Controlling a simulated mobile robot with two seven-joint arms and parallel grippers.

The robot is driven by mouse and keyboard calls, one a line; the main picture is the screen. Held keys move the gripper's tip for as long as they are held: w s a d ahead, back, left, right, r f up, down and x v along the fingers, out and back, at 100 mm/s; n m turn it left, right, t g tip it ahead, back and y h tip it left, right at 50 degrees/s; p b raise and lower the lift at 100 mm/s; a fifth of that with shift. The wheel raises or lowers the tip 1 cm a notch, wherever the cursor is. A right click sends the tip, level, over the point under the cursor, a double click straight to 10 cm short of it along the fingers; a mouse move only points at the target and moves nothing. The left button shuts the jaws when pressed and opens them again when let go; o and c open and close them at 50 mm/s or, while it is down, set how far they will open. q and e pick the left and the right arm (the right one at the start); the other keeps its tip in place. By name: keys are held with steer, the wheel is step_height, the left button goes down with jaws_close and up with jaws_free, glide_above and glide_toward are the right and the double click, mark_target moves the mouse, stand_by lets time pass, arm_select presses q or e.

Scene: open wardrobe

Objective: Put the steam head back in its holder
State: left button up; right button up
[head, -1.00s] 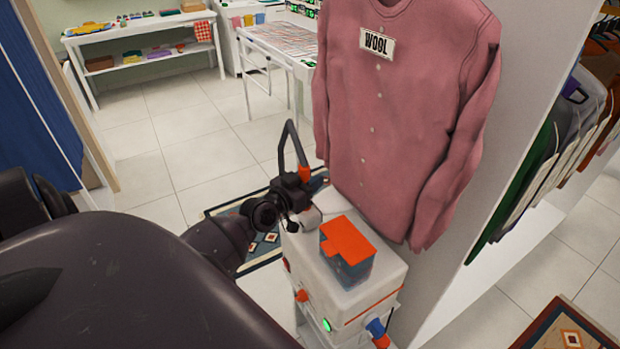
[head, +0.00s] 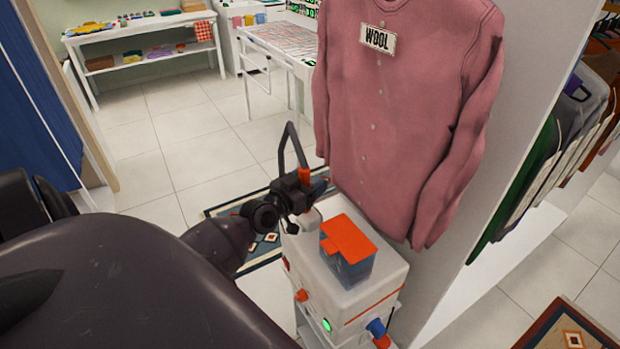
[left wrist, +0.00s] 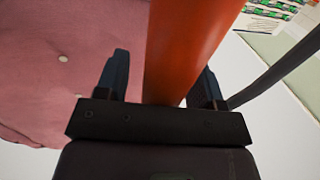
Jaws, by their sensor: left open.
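The steam head shows in the head view as an orange handle (head: 305,176) with a dark hose looping above it. My left gripper (head: 297,195) is at the handle, just above the white steamer base. In the left wrist view, the orange handle (left wrist: 185,45) stands between the two fingers of my left gripper (left wrist: 162,82), which are open, with a gap at the left finger. A pale piece (head: 312,217) shows below the gripper; I cannot tell whether it is the steam head's lower end or the holder. My right gripper is not in view.
The white steamer base (head: 318,285) carries an orange-topped water tank (head: 348,240). A pink shirt (head: 405,110) labelled WOOL hangs close behind it. A white wardrobe panel (head: 520,110) stands to the right. Tiled floor (head: 150,165) is open at the back left.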

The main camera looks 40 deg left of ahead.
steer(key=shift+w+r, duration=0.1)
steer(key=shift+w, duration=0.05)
arm_select(q)
steer(key=shift+s, duration=0.5)
steer(key=s, duration=0.9)
steer(key=shift+s+b, duration=0.35)
steer(key=shift+s, duration=0.05)
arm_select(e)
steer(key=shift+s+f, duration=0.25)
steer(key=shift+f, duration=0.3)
arm_select(q)
steer(key=shift+a, duration=0.1)
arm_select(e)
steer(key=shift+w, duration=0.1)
arm_select(q)
steer(key=s+d+f+g, duration=0.3)
steer(key=s+d+f, duration=0.1)
steer(key=d+f, duration=0.4)
steer(key=s+d+f+g, duration=0.3)
steer(key=s+d+f, duration=0.2)
steer(key=d+f, duration=0.2)
steer(key=shift+s+d+f+m+y, duration=0.3)
steer(key=shift+d+f+m, duration=0.1)
steer(key=shift+f, duration=0.35)
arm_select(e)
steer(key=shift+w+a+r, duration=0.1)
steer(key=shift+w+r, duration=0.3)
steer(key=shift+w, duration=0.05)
